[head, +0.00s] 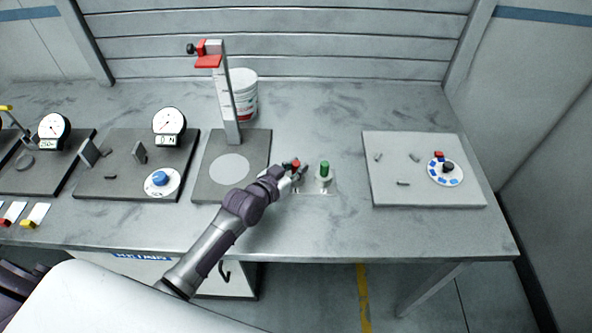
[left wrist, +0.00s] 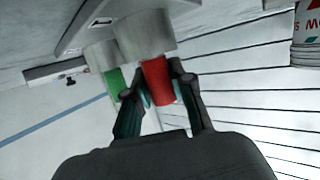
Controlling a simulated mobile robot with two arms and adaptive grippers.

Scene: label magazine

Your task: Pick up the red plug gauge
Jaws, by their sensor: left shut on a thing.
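The red plug gauge (head: 296,163) is a small red-topped cylinder near the middle of the table. My left gripper (head: 291,172) is at it, coming in from the left. In the left wrist view the red gauge (left wrist: 158,82) is between the two fingers of my left gripper (left wrist: 160,92), which are shut on its red part. A wider pale part adjoins the red grip. I cannot tell whether it is lifted or still seated. The green plug gauge (head: 324,169) stands upright just right of it. It also shows in the left wrist view (left wrist: 114,83). My right gripper is not in view.
A height stand (head: 229,100) with a red arm rises behind left, with a white tub (head: 244,95) behind it. Dial gauge plates (head: 130,187) lie further left. A grey plate (head: 420,195) with small parts is at right. The table's front centre is clear.

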